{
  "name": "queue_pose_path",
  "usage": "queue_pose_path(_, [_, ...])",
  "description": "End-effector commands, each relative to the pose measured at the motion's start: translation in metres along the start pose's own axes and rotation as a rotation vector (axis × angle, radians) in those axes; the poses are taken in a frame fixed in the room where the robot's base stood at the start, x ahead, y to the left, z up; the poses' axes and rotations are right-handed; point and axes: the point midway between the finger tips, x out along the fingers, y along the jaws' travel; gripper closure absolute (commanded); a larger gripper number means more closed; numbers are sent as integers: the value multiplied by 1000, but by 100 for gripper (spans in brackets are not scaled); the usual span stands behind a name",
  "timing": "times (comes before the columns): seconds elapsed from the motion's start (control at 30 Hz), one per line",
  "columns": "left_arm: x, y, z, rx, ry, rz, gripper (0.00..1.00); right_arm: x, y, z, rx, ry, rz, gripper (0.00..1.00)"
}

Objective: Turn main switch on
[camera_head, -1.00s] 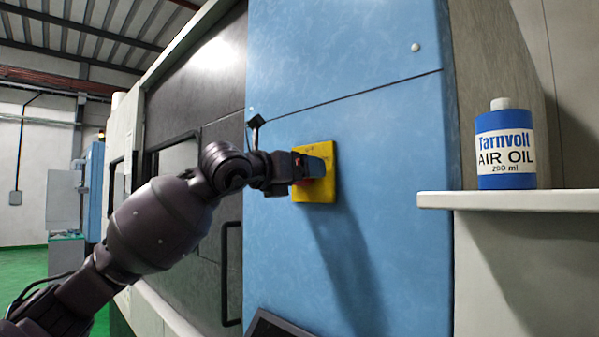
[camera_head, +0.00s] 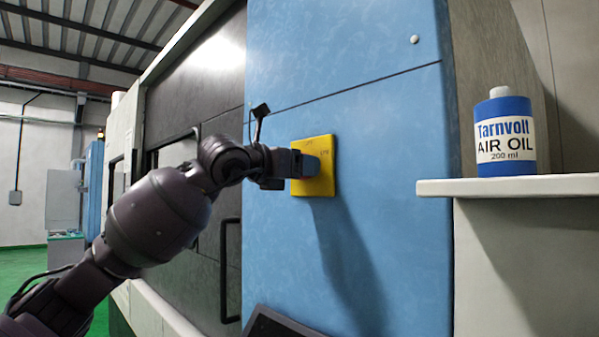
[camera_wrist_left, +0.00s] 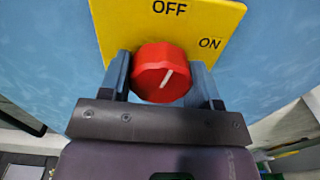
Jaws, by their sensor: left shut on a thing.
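The main switch is a red round knob (camera_wrist_left: 152,66) with a white line, on a yellow plate (camera_head: 327,183) marked OFF and ON. The plate is fixed to the blue machine panel. In the left wrist view the line points up and to the right, between the OFF and ON labels. My left gripper (camera_head: 308,165) is at the plate, with one finger on each side of the knob, shut on it. In the head view the fingers hide most of the knob. My right gripper is not in view.
A blue and white air oil bottle (camera_head: 505,135) stands on a pale shelf (camera_head: 520,187) to the right. A dark handle (camera_head: 224,270) is on the door left of the panel. A dark screen edge (camera_head: 278,322) shows at the bottom. The panel around the plate is clear.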

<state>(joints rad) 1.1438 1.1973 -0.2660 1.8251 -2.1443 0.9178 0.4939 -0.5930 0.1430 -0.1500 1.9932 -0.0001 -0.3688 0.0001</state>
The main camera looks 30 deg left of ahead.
Motion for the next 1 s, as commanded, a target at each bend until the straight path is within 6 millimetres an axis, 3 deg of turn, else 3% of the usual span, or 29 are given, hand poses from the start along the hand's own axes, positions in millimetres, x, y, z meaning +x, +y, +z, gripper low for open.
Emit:
queue_pose_path(0.6, [0,0,-1,581,0,1,67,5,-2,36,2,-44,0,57])
queue_pose_path(1.0, [0,0,0,959,0,1,67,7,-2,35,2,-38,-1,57])
